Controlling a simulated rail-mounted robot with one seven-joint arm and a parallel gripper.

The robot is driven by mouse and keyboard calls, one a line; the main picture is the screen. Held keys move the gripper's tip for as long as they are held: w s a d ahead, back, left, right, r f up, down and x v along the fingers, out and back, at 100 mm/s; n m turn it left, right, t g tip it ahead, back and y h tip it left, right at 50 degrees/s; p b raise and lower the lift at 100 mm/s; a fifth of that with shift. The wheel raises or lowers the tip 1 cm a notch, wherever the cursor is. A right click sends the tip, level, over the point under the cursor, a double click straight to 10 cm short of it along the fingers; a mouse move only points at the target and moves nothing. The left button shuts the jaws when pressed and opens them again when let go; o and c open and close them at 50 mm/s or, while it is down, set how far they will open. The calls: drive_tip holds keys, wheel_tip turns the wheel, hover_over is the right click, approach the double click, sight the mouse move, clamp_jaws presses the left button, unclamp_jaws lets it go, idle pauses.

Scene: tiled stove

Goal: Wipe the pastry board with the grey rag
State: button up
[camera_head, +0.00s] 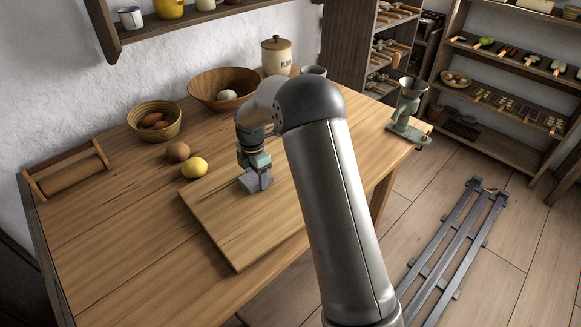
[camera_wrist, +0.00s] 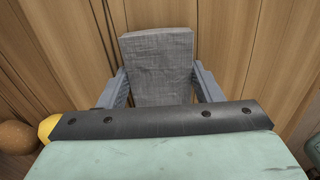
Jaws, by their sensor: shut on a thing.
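The pastry board (camera_head: 225,226) lies flat on the wooden table. My gripper (camera_head: 258,183) is over the far part of the board, pointing down. It is shut on the grey rag (camera_wrist: 158,66), which shows in the wrist view as a folded grey woven block between the two fingers. In the head view the rag (camera_head: 250,183) appears at or just above the board surface; I cannot tell for certain if it touches. My arm hides the right part of the board.
A lemon (camera_head: 194,167) and a brown round item (camera_head: 177,152) lie close to the board's far left corner. A basket (camera_head: 155,120), a wooden bowl (camera_head: 222,88) and a flour canister (camera_head: 276,55) stand behind. A grinder (camera_head: 408,108) stands at the right edge. The table's front left is clear.

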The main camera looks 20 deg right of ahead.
drive_tip(key=shift+w+a+p, duration=0.3)
drive_tip(key=shift+w+a, duration=0.1)
drive_tip(key=shift+w, duration=0.5)
drive_tip(key=shift+w+a+p, duration=0.3)
drive_tip(key=shift+w+a, duration=0.05)
drive_tip(key=shift+w, duration=0.5)
wheel_tip(320, 180, up, 8)
drive_tip(key=p, duration=0.4)
drive_tip(key=shift+r, duration=0.1)
